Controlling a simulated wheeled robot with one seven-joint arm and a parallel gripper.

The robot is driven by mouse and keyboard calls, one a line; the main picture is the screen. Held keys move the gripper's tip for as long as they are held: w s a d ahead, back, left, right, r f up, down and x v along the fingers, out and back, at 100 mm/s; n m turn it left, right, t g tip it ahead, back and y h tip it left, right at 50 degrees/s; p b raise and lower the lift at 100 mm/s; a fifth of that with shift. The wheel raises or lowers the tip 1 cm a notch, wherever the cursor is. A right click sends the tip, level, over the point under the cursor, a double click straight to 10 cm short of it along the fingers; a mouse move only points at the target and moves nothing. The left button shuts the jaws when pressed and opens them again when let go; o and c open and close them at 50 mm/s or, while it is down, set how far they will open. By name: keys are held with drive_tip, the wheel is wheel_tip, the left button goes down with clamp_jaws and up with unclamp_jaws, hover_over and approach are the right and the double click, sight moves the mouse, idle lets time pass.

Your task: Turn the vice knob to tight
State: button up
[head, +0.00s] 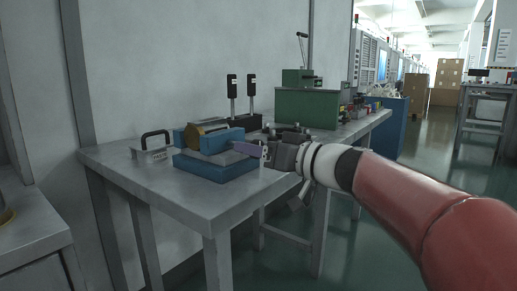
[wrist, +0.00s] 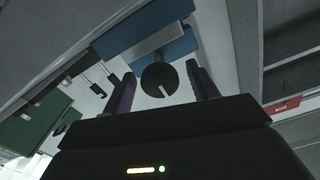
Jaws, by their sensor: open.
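The blue vice (head: 215,165) sits on the grey table, with a grey middle part between its blue blocks. Its round dark knob (wrist: 160,78) has a pale line pointing down and slightly right in the wrist view. In the head view the knob is hidden by my gripper. My gripper (head: 264,151) is at the vice's right end. In the wrist view my gripper (wrist: 161,70) is open, with one purple-grey finger on each side of the knob. Gaps show between fingers and knob; I cannot tell the depth.
The grey table (head: 200,205) also holds a handled metal block (head: 154,148) left of the vice, two black-topped posts (head: 242,88) behind it and a green machine (head: 306,107) farther back. The table's front left is clear.

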drive_tip(key=shift+c, duration=0.5)
drive_tip(key=c, duration=0.9)
drive_tip(key=shift+f+m+b, duration=0.1)
drive_tip(key=shift+m+b, duration=0.2)
drive_tip(key=shift+b, duration=0.05)
